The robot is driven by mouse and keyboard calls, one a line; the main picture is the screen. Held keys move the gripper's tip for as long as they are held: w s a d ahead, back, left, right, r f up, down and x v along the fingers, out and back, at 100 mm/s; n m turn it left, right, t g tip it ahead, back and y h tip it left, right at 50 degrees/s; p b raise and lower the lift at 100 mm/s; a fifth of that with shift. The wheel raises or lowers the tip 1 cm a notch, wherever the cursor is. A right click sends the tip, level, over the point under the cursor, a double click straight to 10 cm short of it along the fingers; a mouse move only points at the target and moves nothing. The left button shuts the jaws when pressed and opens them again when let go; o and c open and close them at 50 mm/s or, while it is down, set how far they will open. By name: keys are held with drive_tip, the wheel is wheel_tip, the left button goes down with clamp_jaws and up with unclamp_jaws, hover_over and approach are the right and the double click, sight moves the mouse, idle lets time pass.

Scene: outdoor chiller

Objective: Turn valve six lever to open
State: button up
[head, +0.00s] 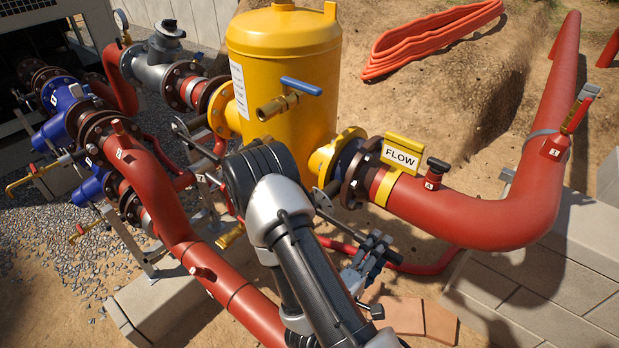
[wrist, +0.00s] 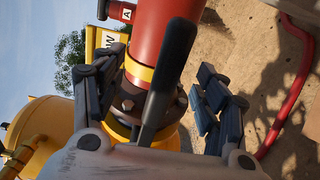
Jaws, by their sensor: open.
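A black lever (wrist: 168,75) stands between the spread fingers of my gripper (wrist: 155,92) in the wrist view, close to the camera. It lies in front of a dark bolted flange and valve body (wrist: 128,103) on the red pipe. I cannot read a six on it. My gripper (head: 374,254) is open in the head view, low in front of the flanged joint (head: 357,172) between the yellow tank and the red pipe. A dark lever (head: 340,227) runs toward the fingers there. I cannot tell whether any finger touches it. My arm hides part of the valve.
The yellow tank (head: 284,55) carries a blue-handled tap (head: 300,86). Blue valves (head: 62,97) stand left. A red hose (head: 420,267) passes behind my gripper.

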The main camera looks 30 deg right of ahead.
drive_tip(key=p+v, duration=0.1)
drive_tip(key=v, duration=0.6)
idle(0.4)
drive_tip(key=shift+s, duration=0.1)
